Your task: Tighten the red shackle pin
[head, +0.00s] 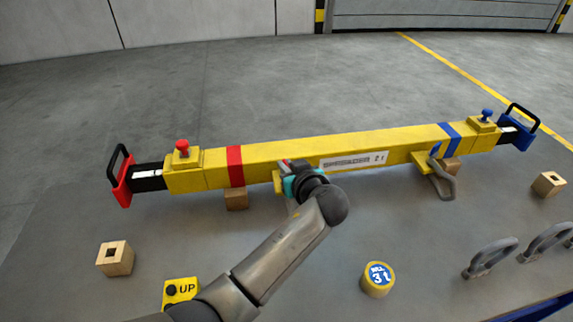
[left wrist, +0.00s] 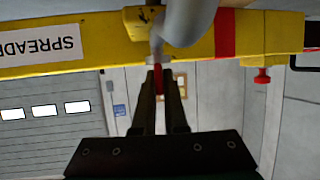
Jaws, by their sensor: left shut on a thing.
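The yellow spreader beam (head: 290,152) lies across the table, with a red band toward its left end and a blue band toward its right. My left gripper (head: 290,172) is at the beam's near side, right of the red band, and hides the shackle there. In the left wrist view, my left gripper's dark fingers (left wrist: 158,92) are shut on the red shackle pin (left wrist: 158,84). The grey shackle (left wrist: 188,22) hangs at a yellow lug on the beam. How far the pin is screwed in cannot be told.
A second grey shackle with a blue pin (head: 440,180) hangs at the beam's right. Wooden blocks (head: 115,258), a yellow "UP" box (head: 180,291), a round "3 t" weight (head: 378,279) and loose grey shackles (head: 490,257) stand on the near table. The table between them is clear.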

